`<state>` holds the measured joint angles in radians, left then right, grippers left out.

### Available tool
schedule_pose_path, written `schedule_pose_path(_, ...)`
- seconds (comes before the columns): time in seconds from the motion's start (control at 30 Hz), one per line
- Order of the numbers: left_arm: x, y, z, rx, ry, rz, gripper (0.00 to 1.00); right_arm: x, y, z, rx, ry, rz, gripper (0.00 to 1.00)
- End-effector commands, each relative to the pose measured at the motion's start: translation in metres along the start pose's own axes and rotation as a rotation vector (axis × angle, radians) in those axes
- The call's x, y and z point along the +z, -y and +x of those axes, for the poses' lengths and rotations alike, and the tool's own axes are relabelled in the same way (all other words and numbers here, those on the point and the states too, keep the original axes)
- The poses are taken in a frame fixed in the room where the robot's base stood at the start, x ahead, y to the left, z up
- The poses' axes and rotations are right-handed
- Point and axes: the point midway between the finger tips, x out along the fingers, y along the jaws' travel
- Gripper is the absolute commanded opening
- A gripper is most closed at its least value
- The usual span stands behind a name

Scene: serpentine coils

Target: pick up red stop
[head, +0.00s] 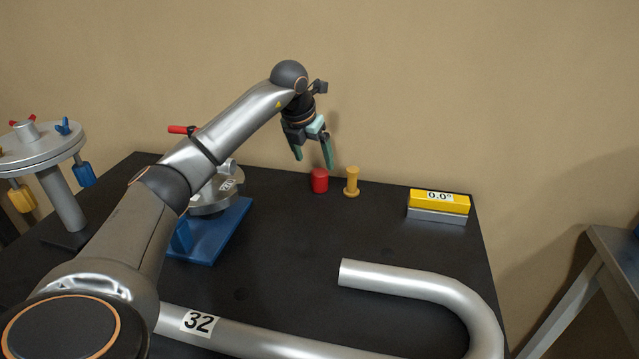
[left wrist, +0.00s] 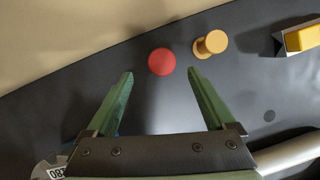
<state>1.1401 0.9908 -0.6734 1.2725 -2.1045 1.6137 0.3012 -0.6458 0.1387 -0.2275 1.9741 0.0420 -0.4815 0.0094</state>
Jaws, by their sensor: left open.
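The red stop (head: 319,181) is a short red cylinder standing upright near the back edge of the dark table. In the left wrist view its round top (left wrist: 162,61) shows ahead of and between the fingertips. My left gripper (head: 312,164) is open and empty, with green fingers, just above the red stop and slightly to its left. In the left wrist view the left gripper (left wrist: 160,73) has its fingers spread wide, apart from the stop. My right gripper is not in view.
A yellow spool-shaped stop (head: 352,181) stands close to the right of the red one. A yellow and grey block marked 0.0° (head: 438,205) is farther right. A bent silver tube marked 32 (head: 410,280) lies in front. A blue-based fixture (head: 215,235) is left.

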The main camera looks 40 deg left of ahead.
Motion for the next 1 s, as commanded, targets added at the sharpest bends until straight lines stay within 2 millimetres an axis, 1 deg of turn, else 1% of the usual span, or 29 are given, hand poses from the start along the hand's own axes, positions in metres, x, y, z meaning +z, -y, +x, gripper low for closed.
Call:
schedule_pose_path(0.03, -0.001, 0.000, 0.010, -0.001, -0.003, -0.001, 0.88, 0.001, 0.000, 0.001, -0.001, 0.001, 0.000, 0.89)
schedule_pose_path(0.1, -0.001, 0.000, 0.018, -0.001, -0.002, -0.001, 0.88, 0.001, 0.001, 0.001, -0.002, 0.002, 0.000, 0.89)
schedule_pose_path(0.27, -0.001, 0.001, 0.029, -0.001, 0.000, 0.001, 0.88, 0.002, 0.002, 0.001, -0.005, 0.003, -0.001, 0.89)
schedule_pose_path(0.37, -0.003, 0.002, 0.041, -0.001, -0.002, 0.000, 0.88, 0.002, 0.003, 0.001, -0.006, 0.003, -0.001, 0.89)
schedule_pose_path(0.5, -0.005, 0.004, 0.062, -0.002, -0.003, -0.001, 0.88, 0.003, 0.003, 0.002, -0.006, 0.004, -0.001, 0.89)
schedule_pose_path(0.6, -0.004, 0.003, 0.073, -0.002, -0.001, -0.001, 0.88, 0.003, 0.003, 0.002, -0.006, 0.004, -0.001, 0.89)
schedule_pose_path(0.7, -0.004, 0.004, 0.078, -0.002, 0.001, 0.000, 0.88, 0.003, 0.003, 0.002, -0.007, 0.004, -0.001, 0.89)
schedule_pose_path(0.9, -0.004, 0.003, 0.078, -0.001, 0.002, 0.000, 0.88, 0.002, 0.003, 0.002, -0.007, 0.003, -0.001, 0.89)
schedule_pose_path(0.93, -0.004, 0.003, 0.078, -0.001, 0.001, 0.000, 0.86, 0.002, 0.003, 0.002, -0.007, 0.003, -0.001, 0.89)
schedule_pose_path(1.0, -0.004, 0.003, 0.078, -0.001, 0.001, 0.000, 0.78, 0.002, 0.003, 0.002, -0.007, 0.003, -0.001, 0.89)
